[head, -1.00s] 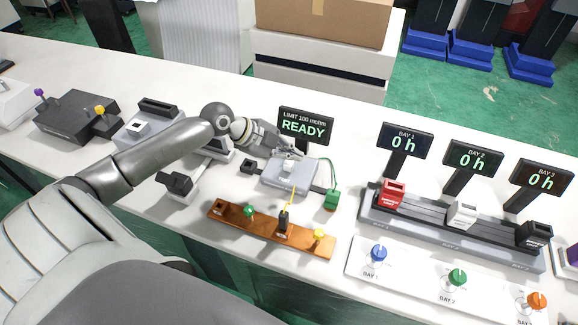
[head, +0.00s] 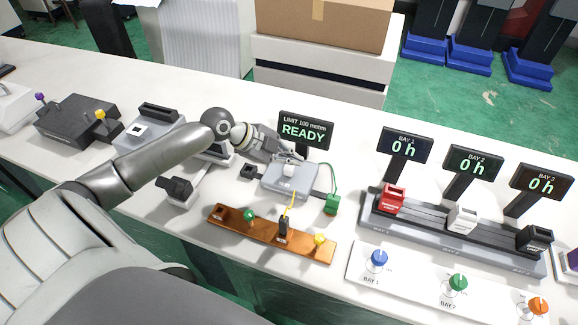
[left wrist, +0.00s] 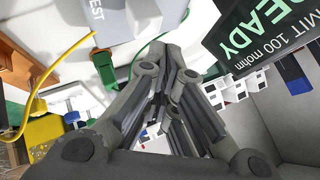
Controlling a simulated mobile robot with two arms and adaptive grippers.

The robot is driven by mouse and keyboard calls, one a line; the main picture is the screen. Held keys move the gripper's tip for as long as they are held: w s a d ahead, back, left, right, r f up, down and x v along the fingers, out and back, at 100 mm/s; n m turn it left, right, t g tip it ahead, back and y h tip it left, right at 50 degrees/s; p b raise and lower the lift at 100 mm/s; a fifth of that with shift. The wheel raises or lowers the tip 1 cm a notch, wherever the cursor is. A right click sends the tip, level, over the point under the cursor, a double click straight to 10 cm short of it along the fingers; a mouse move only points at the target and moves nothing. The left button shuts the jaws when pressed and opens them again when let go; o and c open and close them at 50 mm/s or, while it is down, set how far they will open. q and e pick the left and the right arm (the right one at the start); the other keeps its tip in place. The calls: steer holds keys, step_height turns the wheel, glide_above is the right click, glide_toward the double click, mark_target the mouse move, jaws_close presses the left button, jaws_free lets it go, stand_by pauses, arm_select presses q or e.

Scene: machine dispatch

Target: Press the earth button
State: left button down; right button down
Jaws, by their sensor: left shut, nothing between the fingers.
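The grey tester box (head: 289,180) stands on the white bench, with a pale raised block, apparently its button (head: 289,170), on top. My left gripper (head: 284,155) is shut and empty just behind the box, close to that block; I cannot tell whether they touch. In the left wrist view the tester (left wrist: 118,22) shows at the top with part of a label ending in "EST", and the shut fingers (left wrist: 170,55) are beside it. The display (head: 305,130) behind reads "LIMIT 100 mohm READY". My right gripper is not in view.
A green clip (head: 331,204) on a green wire sits right of the tester. An orange-brown strip (head: 264,237) with posts and a black probe (head: 284,225) lies in front. The bay rail (head: 450,240) with three coloured blocks and displays stands at the right.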

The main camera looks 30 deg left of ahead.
arm_select(q)
steer(key=shift+f, duration=0.1)
stand_by(0.3)
steer(key=shift+f+b, duration=0.3)
steer(key=shift+f, duration=0.05)
steer(key=shift+f+b, duration=0.5)
steer(key=shift+f, duration=0.1)
stand_by(0.6)
steer(key=shift+r, duration=0.15)
stand_by(0.3)
steer(key=shift+r+p, duration=0.75)
steer(key=shift+r, duration=0.1)
